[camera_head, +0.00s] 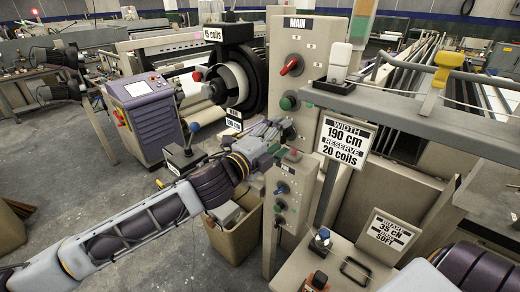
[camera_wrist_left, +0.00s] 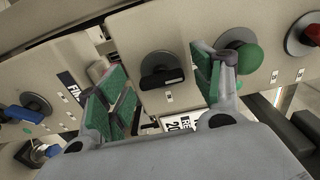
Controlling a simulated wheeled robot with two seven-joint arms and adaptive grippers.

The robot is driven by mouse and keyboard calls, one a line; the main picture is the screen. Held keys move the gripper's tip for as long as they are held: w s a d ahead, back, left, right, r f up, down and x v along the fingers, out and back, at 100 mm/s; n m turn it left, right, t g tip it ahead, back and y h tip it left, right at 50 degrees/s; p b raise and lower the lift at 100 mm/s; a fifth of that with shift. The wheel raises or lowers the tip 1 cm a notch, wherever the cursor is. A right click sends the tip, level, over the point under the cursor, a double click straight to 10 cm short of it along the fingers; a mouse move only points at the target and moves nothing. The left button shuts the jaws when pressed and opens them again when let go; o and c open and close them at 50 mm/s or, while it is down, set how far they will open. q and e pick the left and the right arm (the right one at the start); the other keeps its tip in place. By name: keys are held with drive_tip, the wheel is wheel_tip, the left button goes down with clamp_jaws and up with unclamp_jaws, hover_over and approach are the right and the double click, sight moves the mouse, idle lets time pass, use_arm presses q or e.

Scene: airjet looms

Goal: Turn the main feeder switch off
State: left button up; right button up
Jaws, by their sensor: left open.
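The MAIN panel (camera_head: 312,55) stands upright in the centre of the head view, with a red knob (camera_head: 291,66) above a green knob (camera_head: 288,102). My left gripper (camera_head: 285,146) is in front of the panel below the green knob. In the left wrist view, my left gripper (camera_wrist_left: 160,70) is open, with a black knob (camera_wrist_left: 162,77) between its green-padded fingers. Contact cannot be told. The green knob (camera_wrist_left: 240,55) is just beyond the right finger, and the red knob (camera_wrist_left: 310,35) is at the right edge. No label names the main feeder switch.
Smaller knobs (camera_head: 281,187) sit on a panel below my gripper. A bin (camera_head: 236,235) stands beneath my left forearm. A purple control cabinet (camera_head: 150,118) stands at left. A grey rail (camera_head: 420,115) and a width sign (camera_head: 345,138) are to the right of the panel.

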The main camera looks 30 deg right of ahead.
use_arm(q)
drive_tip(key=v, duration=1.1)
drive_tip(key=shift+a, duration=0.3)
drive_tip(key=shift+f+n+t, duration=0.1)
drive_tip(key=shift+n+t, duration=0.2)
drive_tip(key=shift+n, duration=0.1)
idle(0.5)
